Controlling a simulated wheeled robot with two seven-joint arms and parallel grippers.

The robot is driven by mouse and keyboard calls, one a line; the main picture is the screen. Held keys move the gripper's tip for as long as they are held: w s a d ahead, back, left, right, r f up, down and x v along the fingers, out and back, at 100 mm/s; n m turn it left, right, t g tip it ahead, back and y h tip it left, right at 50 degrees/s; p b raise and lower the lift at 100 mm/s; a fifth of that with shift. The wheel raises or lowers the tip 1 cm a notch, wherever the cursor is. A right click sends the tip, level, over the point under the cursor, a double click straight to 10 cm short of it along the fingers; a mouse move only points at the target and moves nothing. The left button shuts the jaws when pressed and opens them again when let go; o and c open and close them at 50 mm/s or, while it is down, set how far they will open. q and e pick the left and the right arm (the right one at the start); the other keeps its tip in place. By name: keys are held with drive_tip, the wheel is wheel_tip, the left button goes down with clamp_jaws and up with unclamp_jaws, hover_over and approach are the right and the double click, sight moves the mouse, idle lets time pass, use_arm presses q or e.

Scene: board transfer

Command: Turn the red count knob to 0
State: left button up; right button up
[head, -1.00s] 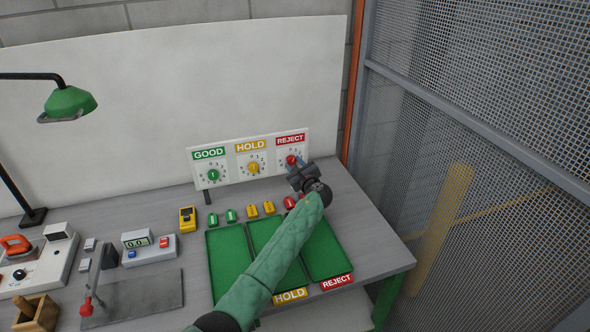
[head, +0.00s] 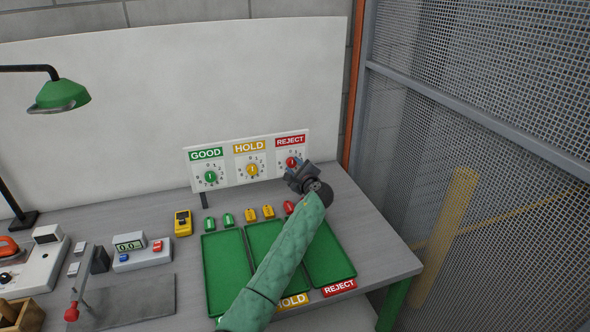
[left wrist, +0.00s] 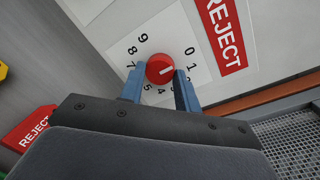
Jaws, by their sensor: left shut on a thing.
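The red count knob (left wrist: 158,66) sits on the white REJECT dial, with digits around it. It also shows in the head view (head: 291,162) at the right end of the dial panel. My left gripper (left wrist: 160,84) is shut on the knob, with one blue finger on each side of it. In the head view my left gripper (head: 297,170) is at the REJECT dial and covers part of it. My right gripper is not in view.
The dial panel (head: 222,175) also carries a green GOOD knob (head: 210,177) and a yellow HOLD knob (head: 252,170). Green trays (head: 222,255) and several small coloured tags lie in front. A mesh fence (head: 480,130) stands to the right.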

use_arm(q)
drive_tip(key=o, duration=1)
drive_tip(key=shift+c, duration=0.2)
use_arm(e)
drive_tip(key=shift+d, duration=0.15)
use_arm(q)
drive_tip(key=shift+s, duration=0.1)
drive_tip(key=shift+s+d+f, duration=0.1)
drive_tip(key=shift+s+f, duration=0.05)
drive_tip(key=shift+s, duration=0.05)
drive_tip(key=b+v, duration=0.3)
drive_tip(key=v, duration=0.4)
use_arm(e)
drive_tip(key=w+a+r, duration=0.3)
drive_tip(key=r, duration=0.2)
use_arm(q)
drive_tip(key=shift+s, duration=0.1)
